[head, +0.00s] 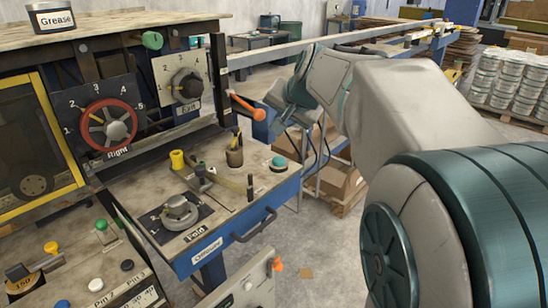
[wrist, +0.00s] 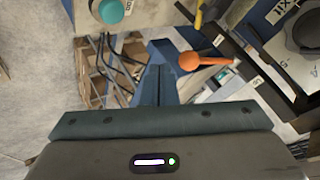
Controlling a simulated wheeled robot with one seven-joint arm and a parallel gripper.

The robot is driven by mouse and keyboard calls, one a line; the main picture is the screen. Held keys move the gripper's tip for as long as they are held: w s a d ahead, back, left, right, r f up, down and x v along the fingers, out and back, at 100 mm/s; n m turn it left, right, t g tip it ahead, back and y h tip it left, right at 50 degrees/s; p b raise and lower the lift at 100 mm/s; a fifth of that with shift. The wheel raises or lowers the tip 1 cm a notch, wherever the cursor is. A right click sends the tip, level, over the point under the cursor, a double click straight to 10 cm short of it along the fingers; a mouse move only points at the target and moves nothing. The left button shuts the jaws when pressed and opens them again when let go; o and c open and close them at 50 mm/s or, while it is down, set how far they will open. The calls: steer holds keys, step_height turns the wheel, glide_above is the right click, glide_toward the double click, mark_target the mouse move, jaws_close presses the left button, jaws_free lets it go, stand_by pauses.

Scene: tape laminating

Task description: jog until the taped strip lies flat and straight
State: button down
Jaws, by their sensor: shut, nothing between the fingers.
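My gripper (wrist: 158,72) is shut and empty in the wrist view, its fingers pointing toward the machine side. In the head view my gripper end (head: 283,118) hangs right of the machine, just right of an orange-knobbed lever (head: 250,107). The lever's orange knob (wrist: 189,61) lies just right of the fingertips in the wrist view; I cannot tell whether they touch. A round teal button (head: 279,162) sits on the panel's right corner; it also shows at the top of the wrist view (wrist: 111,11). I cannot make out a taped strip in either view.
A red dial marked Right (head: 108,125) and an Exit dial (head: 187,84) face front. A long rail (head: 290,47) runs rightward behind my arm. Cardboard boxes (head: 340,180) stand below.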

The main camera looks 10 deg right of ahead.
mark_target(281, 161)
step_height(281, 161, down, 8)
steer(key=b, duration=0.5)
steer(key=shift+r, duration=0.15)
steer(key=shift+b, duration=0.3)
stand_by(1.3)
steer(key=shift+f+b, duration=0.35)
